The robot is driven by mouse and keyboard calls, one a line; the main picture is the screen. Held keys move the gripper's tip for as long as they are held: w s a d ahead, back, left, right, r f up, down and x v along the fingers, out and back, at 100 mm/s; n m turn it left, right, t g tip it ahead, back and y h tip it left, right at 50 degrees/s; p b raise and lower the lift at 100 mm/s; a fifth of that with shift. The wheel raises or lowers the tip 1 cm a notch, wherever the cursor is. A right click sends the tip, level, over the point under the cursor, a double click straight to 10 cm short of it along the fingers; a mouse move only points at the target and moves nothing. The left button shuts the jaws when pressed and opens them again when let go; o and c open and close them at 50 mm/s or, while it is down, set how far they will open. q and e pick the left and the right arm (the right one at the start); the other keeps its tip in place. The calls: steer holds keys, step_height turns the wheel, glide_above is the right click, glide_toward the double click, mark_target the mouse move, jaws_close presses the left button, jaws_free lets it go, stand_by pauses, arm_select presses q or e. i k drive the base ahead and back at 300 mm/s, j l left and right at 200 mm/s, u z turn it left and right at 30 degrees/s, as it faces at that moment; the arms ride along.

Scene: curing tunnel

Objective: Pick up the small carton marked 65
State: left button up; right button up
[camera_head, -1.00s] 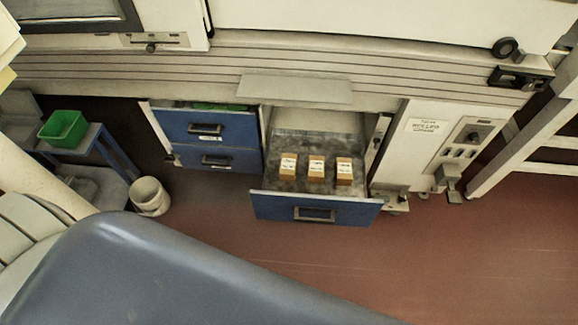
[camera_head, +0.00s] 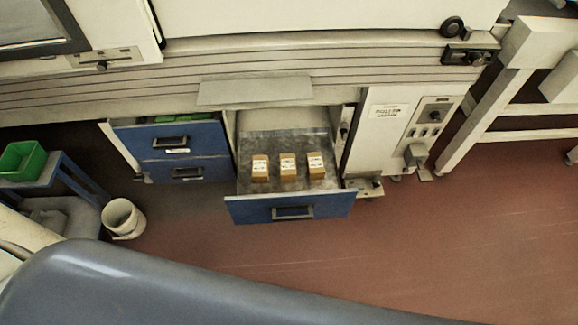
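Three small brown cartons with white labels stand in a row in an open drawer (camera_head: 238,207) under the long machine. They are a left carton (camera_head: 260,168), a middle carton (camera_head: 288,167) and a right carton (camera_head: 316,165). The labels are too small to read, so I cannot tell which carton is marked 65. The drawer has a blue front and a grey metal bottom. Neither of my grippers is in view.
Two shut blue drawers (camera_head: 185,140) are left of the open one. A white bucket (camera_head: 124,218) stands on the floor. A green bin (camera_head: 22,160) sits on a blue-framed stand at far left. A control panel (camera_head: 430,115) is at right. The red floor ahead is clear.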

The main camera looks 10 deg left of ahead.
mark_target(314, 161)
steer(key=i+l, duration=0.2)
steer(key=i+l+u, duration=0.15)
steer(key=u, duration=0.3)
steer(key=l+u, duration=0.45)
steer(key=i+j, duration=0.05)
